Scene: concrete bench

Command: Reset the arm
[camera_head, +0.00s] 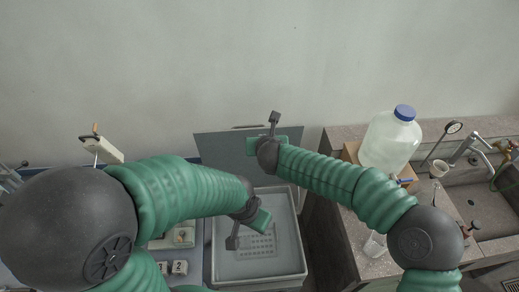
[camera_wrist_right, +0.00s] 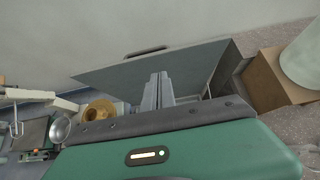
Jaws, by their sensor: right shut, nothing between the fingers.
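My right arm reaches left and up across the head view, and its gripper (camera_head: 274,117) is held in front of the raised grey panel. In the right wrist view the fingers of that gripper (camera_wrist_right: 157,90) are together, with nothing seen between them. My left arm comes in from the left, and its gripper (camera_head: 232,242) points down over the grey open tub (camera_head: 300,262). The left fingers are small and dark there, so their opening cannot be made out.
A grey panel (camera_head: 220,146) stands behind the tub and also fills the middle of the right wrist view (camera_wrist_right: 190,72). A blue-capped jug (camera_head: 391,140) stands at the right by a cardboard box (camera_wrist_right: 268,82). A sink (camera_head: 490,205) with a tap is at far right. White blocks (camera_head: 179,267) lie left of the tub.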

